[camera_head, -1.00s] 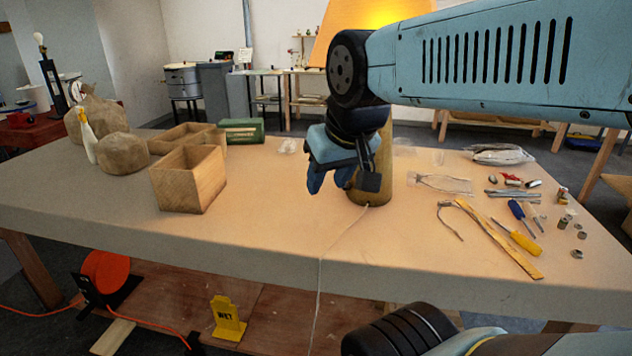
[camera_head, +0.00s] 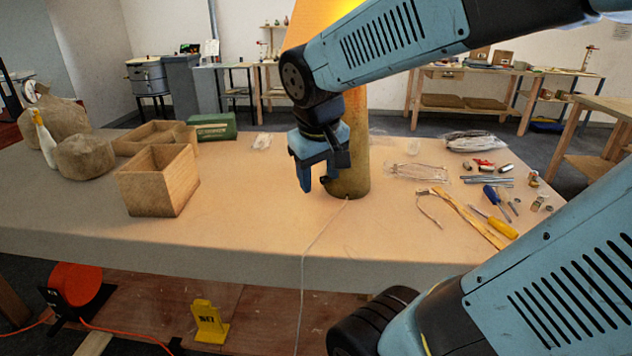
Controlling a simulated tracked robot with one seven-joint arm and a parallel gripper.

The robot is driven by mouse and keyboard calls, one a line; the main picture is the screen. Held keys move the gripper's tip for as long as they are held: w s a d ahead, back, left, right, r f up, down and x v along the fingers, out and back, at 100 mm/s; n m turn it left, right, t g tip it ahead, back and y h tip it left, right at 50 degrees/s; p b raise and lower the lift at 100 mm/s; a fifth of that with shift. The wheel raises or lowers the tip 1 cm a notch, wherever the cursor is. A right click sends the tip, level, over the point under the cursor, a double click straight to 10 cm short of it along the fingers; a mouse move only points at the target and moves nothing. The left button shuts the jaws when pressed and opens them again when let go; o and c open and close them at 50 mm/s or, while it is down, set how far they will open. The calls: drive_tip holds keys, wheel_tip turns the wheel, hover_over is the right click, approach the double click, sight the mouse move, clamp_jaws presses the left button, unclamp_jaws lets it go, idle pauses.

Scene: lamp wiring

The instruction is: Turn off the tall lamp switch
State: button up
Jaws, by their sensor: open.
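The tall lamp (camera_head: 352,165) stands upright on the table, with a glowing orange shade (camera_head: 322,35) whose top is out of frame. My arm crosses in front of the lamp and hides part of it. A thin white cord (camera_head: 318,240) runs from the lamp's foot over the table's front edge and down. I cannot make out a switch on the cord or on the lamp. My gripper (camera_head: 316,186) is open and empty, pointing down in front and to the left of the lamp's base. I cannot tell whether it touches the lamp.
An open wooden box (camera_head: 158,190), sacks (camera_head: 85,157), a white spray bottle (camera_head: 43,140) and a green case (camera_head: 212,127) stand at the left of the table. Screwdrivers (camera_head: 493,222) and small parts lie at the right. The table's front middle is clear except for the cord.

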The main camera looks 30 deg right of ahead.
drive_tip(key=w+d+f+n+g+h, duration=0.2)
drive_tip(key=w+d+f+h, duration=0.2)
drive_tip(key=w+f, duration=0.25)
drive_tip(key=n+t+h, duration=0.5)
drive_tip(key=n+h, duration=0.3)
drive_tip(key=n, duration=0.1)
approach(322, 180)
drive_tip(key=x, duration=0.9)
drive_tip(key=shift+w+d+f, duration=0.1)
drive_tip(key=shift+d, duration=0.05)
clamp_jaws()
